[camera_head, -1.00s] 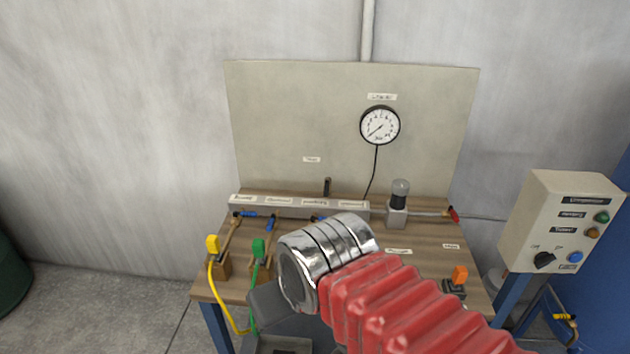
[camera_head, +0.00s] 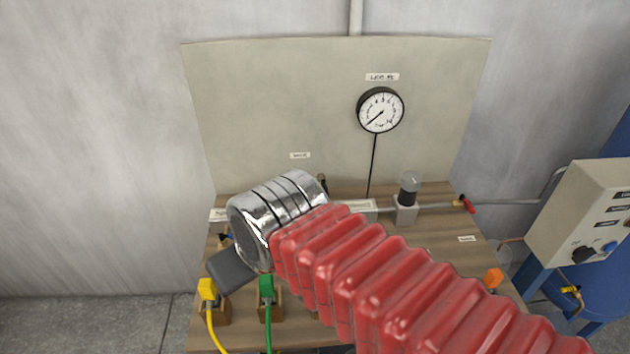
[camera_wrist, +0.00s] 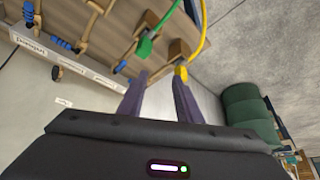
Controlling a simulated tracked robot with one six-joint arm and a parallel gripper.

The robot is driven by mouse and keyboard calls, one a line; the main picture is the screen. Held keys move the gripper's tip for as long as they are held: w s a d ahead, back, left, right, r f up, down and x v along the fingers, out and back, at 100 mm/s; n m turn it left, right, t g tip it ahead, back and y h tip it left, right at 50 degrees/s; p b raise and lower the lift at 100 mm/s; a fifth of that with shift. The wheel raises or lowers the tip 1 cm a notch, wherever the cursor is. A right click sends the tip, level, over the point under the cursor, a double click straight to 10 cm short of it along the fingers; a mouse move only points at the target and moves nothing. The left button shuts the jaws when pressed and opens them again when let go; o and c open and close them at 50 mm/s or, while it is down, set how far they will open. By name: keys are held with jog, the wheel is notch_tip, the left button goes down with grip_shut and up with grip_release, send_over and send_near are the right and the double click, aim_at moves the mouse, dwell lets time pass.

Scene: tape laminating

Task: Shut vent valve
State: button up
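The vent valve seems to be the small dark upright part (camera_head: 323,183) at the top of the manifold (camera_head: 357,206). A small label (camera_head: 300,155), too blurred to read surely, is on the panel above it. My arm hides the part's lower end. In the wrist view, a dark knob (camera_wrist: 57,72) by the manifold and a small label (camera_wrist: 63,102) lie left of my gripper. My gripper (camera_wrist: 160,76) is open with nothing between its two fingers, pointing near the green and yellow connectors.
A yellow connector (camera_head: 207,289) and a green connector (camera_head: 266,286) stand in wooden holders at the bench's left. A pressure gauge (camera_head: 380,110) hangs on the back panel (camera_head: 250,100). A red-handled valve (camera_head: 466,204) and a control box (camera_head: 585,215) are at right.

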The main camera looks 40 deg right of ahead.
jog(key=shift+w, duration=0.35)
jog(key=w+d+r+m, duration=0.1)
jog(key=w+d+m, duration=0.1)
jog(key=w+d, duration=0.35)
jog(key=w+d+r+m, duration=0.2)
jog(key=w+d, duration=0.1)
jog(key=d, duration=0.6)
jog(key=m, duration=0.3)
send_near(326, 192)
jog(key=w+a+v, duration=0.1)
jog(key=v, duration=0.5)
jog(key=shift+r+g+h, duration=0.2)
jog(key=shift+g+h, duration=0.1)
jog(key=shift+h, duration=0.1)
jog(key=shift+f, duration=0.1)
jog(key=x, duration=1.3)
jog(key=shift+f, duration=0.3)
